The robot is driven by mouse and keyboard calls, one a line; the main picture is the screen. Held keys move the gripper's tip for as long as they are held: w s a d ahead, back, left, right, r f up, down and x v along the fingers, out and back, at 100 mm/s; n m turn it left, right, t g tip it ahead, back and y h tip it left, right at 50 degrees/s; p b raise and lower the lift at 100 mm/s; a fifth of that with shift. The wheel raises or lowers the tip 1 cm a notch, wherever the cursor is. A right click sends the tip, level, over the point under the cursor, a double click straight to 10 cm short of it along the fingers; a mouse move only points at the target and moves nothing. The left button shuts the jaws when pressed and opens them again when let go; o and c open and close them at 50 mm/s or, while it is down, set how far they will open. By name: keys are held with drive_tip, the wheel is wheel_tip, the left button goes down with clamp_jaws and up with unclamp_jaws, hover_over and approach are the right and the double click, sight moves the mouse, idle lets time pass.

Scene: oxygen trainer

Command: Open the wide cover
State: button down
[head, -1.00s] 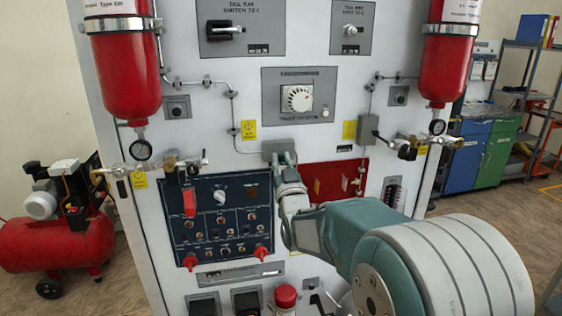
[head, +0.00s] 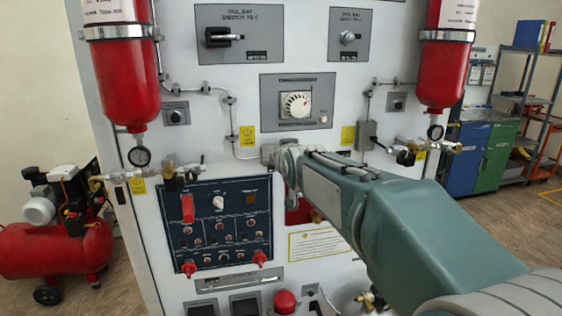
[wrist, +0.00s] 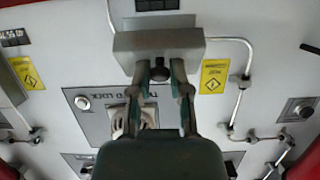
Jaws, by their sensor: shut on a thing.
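A wide grey box (wrist: 158,43) fixed to the white panel shows at the top of the wrist view. My gripper (wrist: 160,72) has both fingers at the near edge of this box, shut on it; a small dark knob shows between them. In the head view the box (head: 268,153) is partly hidden by my gripper, whose fingertips are hard to make out. A red panel (head: 298,213) shows below my arm and is mostly hidden by it. No cover is clearly marked; I cannot tell for sure which part is the wide cover.
A dark blue switch panel (head: 215,228) with red switches is left below my arm. A dial panel (head: 297,101) is above. Red cylinders (head: 127,82) hang at both sides, with pipes and valves below. A white placard (head: 319,243) is under my arm.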

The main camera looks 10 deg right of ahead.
sight(277, 147)
drive_tip(key=g, duration=0.1)
drive_tip(key=r+g, duration=0.2)
drive_tip(key=g, duration=0.1)
drive_tip(key=shift+w+r, duration=0.1)
drive_tip(key=shift+w, duration=0.15)
drive_tip(key=shift+w+r+g, duration=0.3)
drive_tip(key=shift+r+g, duration=0.15)
drive_tip(key=shift+g, duration=0.65)
drive_tip(key=shift+w+r+g, duration=0.3)
drive_tip(key=shift+r+g, duration=0.1)
drive_tip(key=shift+g, duration=1.1)
drive_tip(key=c, duration=0.6)
unclamp_jaws()
drive_tip(key=shift+a, duration=0.1)
drive_tip(key=shift+r, duration=0.1)
drive_tip(key=shift+v, duration=3.6)
